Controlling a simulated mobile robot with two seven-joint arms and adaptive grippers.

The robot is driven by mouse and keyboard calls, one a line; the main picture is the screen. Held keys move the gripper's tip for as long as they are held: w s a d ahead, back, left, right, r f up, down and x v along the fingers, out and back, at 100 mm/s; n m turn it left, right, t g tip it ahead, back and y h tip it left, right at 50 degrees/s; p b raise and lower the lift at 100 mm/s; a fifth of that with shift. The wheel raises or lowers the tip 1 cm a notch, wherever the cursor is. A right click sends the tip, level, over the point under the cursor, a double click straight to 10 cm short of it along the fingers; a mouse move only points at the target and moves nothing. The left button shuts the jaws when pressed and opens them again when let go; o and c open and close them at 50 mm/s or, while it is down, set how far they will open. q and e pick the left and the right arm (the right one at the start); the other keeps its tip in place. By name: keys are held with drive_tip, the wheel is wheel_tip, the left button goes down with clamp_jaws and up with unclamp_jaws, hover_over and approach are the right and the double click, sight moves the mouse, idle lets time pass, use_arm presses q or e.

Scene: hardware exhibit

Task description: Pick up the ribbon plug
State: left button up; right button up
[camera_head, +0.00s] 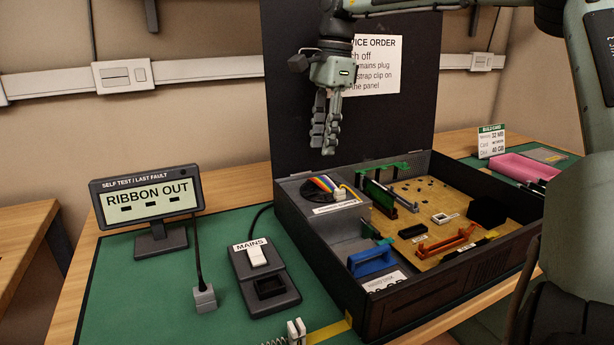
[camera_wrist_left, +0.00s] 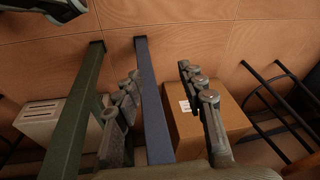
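The ribbon plug (camera_head: 340,195) is a small pale block at the end of a rainbow ribbon cable (camera_head: 322,184). It lies in the left rear compartment of the open black case, near a white label. My right gripper (camera_head: 323,152) hangs fingers-down above the rear of the case, above and apart from the plug. Its fingers look close together from this angle, with nothing visible between them; whether they are open or shut is unclear. My left gripper (camera_wrist_left: 165,105) shows only in the left wrist view, open and empty, away from the case.
The case (camera_head: 320,268) has a raised black lid (camera_head: 285,100) behind my right gripper. A display (camera_head: 148,203) reading RIBBON OUT and a MAINS switch box (camera_head: 265,280) stand left on the green mat (camera_head: 115,300). A pink tray (camera_head: 520,168) is at right. A cardboard box (camera_wrist_left: 225,125) lies beyond my left gripper.

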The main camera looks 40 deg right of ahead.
sight(318, 179)
drive_tip(key=f, duration=0.2)
drive_tip(key=a+f, duration=0.1)
drive_tip(key=f, duration=0.3)
drive_tip(key=shift+s+a+f+p, duration=0.15)
drive_tip(key=shift+a+f+p, duration=0.1)
drive_tip(key=shift+a+p, duration=0.05)
drive_tip(key=shift+f, duration=0.4)
use_arm(q)
drive_tip(key=shift+s+a+f, duration=0.15)
drive_tip(key=shift+s+f, duration=0.65)
drive_tip(key=shift+f, duration=0.25)
use_arm(e)
clamp_jaws()
